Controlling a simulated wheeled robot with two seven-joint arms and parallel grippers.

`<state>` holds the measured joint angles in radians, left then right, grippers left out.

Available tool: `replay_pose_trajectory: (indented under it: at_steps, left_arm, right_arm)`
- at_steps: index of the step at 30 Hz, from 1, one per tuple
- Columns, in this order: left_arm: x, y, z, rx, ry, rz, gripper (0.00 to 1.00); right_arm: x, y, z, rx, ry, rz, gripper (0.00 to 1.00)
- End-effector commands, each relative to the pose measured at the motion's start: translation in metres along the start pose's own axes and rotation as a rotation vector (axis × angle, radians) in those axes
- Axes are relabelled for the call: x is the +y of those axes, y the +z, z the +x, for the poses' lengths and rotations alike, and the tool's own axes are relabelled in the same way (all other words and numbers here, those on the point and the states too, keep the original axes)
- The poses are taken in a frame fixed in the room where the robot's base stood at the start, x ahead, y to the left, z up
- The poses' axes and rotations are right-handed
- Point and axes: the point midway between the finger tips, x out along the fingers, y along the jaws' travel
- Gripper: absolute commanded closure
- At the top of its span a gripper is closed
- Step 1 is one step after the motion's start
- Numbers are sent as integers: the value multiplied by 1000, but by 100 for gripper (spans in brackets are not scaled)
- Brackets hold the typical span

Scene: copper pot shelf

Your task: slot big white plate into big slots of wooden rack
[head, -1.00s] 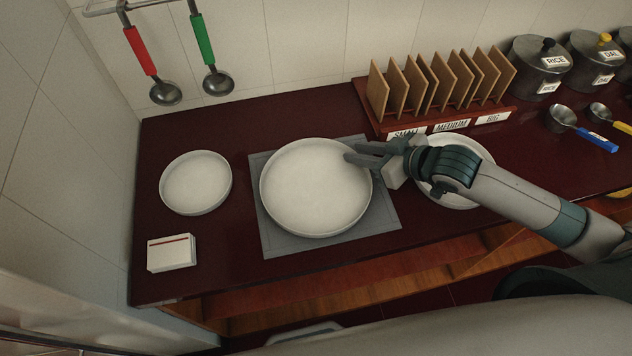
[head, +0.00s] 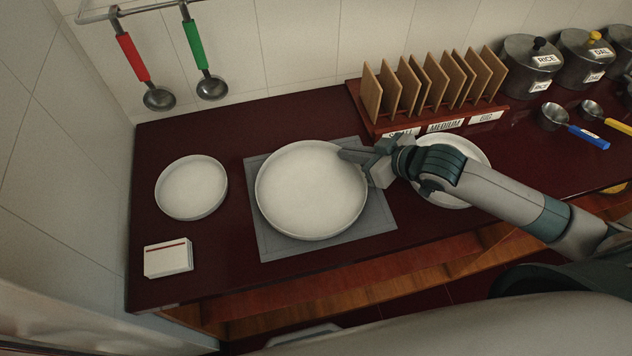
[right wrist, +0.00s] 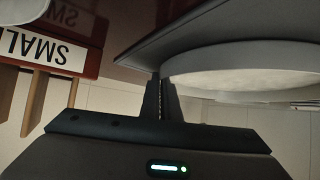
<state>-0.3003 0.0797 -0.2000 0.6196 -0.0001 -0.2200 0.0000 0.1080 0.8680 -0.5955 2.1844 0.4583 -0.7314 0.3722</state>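The big white plate (head: 305,195) lies flat on a grey mat at the middle of the counter. My right gripper (head: 352,155) is at the plate's upper right rim, its fingers close together on the rim. In the right wrist view the two fingers (right wrist: 160,100) meet at the near edge of the plate (right wrist: 245,75); the exact contact is hard to see. The wooden rack (head: 440,90) stands at the back right, with upright dividers and labels small, medium and big from left to right. The big slots (head: 487,85) look empty. My left gripper is not in view.
A smaller white plate (head: 192,188) lies at the left. Another white plate (head: 470,155) is partly hidden under my right arm. A white box (head: 168,258) is at the front left. Pots (head: 533,65) and measuring cups (head: 575,125) stand right of the rack. Ladles (head: 205,60) hang at the back left.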

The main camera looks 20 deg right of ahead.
Motion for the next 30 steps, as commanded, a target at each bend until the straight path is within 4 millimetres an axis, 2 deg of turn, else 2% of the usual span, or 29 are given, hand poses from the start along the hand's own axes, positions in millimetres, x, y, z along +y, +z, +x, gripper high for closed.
replay_pose_trajectory:
  at_steps: [8, 14, 18, 25, 28, 30]
  left_arm:
    - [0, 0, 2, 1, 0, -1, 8]
    - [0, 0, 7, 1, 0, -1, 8]
    - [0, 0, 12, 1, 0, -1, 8]
    - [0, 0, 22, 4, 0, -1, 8]
    - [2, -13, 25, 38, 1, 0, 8]
    - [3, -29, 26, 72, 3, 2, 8]
  right_arm:
    - [0, -2, -2, 0, 0, -3, 100]
    - [0, -17, -11, 2, 1, -4, 100]
    - [1, -35, -24, 3, 2, -5, 100]
    - [26, -32, -57, -3, 5, -5, 100]
    - [35, -34, -72, -3, 4, -5, 100]
    - [42, -34, -82, -5, 5, -5, 100]
